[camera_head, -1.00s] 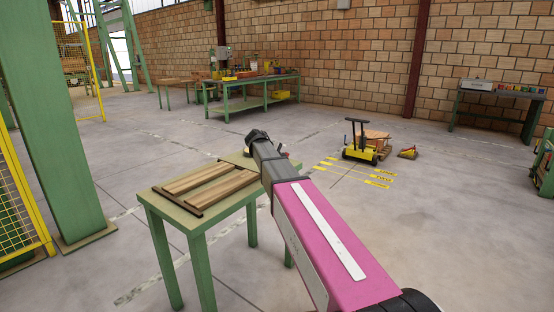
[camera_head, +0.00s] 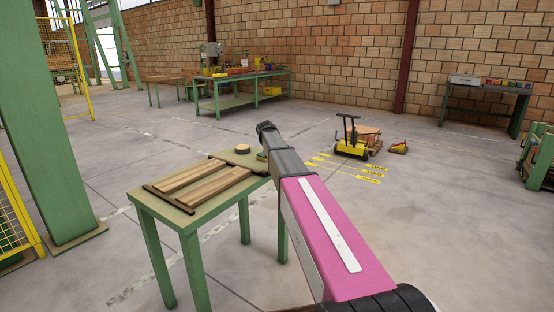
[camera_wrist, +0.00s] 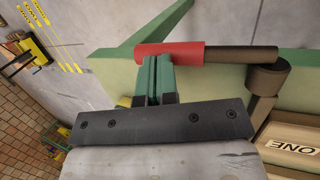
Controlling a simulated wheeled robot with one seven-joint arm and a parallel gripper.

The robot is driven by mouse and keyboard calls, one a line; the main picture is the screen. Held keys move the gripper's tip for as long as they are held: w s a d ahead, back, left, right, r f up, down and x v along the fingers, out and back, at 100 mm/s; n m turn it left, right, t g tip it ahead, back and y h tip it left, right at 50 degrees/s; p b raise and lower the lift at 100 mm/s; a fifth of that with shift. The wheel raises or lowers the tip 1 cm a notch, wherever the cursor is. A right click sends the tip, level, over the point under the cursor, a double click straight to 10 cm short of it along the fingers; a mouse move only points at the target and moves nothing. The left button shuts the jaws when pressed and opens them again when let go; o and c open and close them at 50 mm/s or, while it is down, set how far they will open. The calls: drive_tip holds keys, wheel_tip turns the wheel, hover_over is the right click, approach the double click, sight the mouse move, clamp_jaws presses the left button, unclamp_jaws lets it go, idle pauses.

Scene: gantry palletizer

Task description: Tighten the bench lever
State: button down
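The bench lever has a red grip (camera_wrist: 170,52) on a dark bar that joins a round dark pivot (camera_wrist: 268,78) at the green bench edge in the wrist view. My gripper (camera_wrist: 157,62) has its two green-padded fingers close together, with nothing seen between them. Their tips are at the side of the red grip, overlapping it in the picture; whether they touch cannot be told. The green bench (camera_head: 205,212) stands left of my arm in the head view. My gripper's end (camera_head: 264,128) is past the bench's right side there, and the red grip is hidden.
The bench holds wooden slats (camera_head: 205,187) in a dark frame and a round disc (camera_head: 242,149). A yellow cart (camera_head: 351,145) stands beyond, near yellow floor markings. A green column (camera_head: 60,130) and yellow fence (camera_head: 20,215) are at left. Floor between is clear.

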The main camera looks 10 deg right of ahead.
drive_tip(key=shift+w+d+f, duration=0.1)
drive_tip(key=shift+f, duration=0.5)
idle(0.3)
wheel_tip(320, 180, up, 14)
drive_tip(key=w+a, duration=0.2)
drive_tip(key=shift+r, duration=0.15)
idle(0.3)
drive_tip(key=s+f+m+y, duration=0.2)
drive_tip(key=s+f+m, duration=0.1)
drive_tip(key=s+f, duration=1.65)
drive_tip(key=s+f+m+y, duration=0.1)
drive_tip(key=s+f+m, duration=0.1)
drive_tip(key=s+f, duration=0.5)
drive_tip(key=s+a+f+m+g+y, duration=0.1)
drive_tip(key=s+f+m, duration=0.2)
drive_tip(key=s+f, duration=0.5)
drive_tip(key=s, duration=0.6)
drive_tip(key=shift+a+f+m, duration=0.25)
drive_tip(key=shift+f+m, duration=0.05)
